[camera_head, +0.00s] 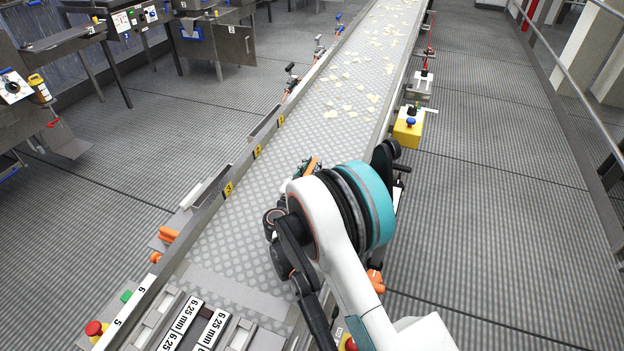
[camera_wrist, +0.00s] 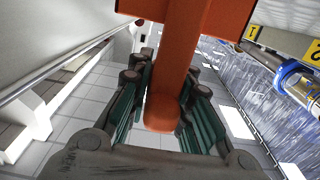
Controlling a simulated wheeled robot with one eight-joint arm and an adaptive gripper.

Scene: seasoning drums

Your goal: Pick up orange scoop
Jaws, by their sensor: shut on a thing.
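The orange scoop (camera_wrist: 178,75) is held between the green-lined fingers of my gripper (camera_wrist: 168,85). In the wrist view its handle runs down between the fingers, and its wider part spreads at the top of the picture, partly cut off. In the head view only a small orange piece of the scoop (camera_head: 313,165) shows beside my gripper (camera_head: 303,170), above the conveyor. My arm hides most of the gripper and scoop there.
A dotted conveyor (camera_head: 255,215) runs up the picture, with pale chips (camera_head: 345,110) on its far part. A yellow box (camera_head: 408,131) stands at its right edge. A red button (camera_head: 95,328) is at front left.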

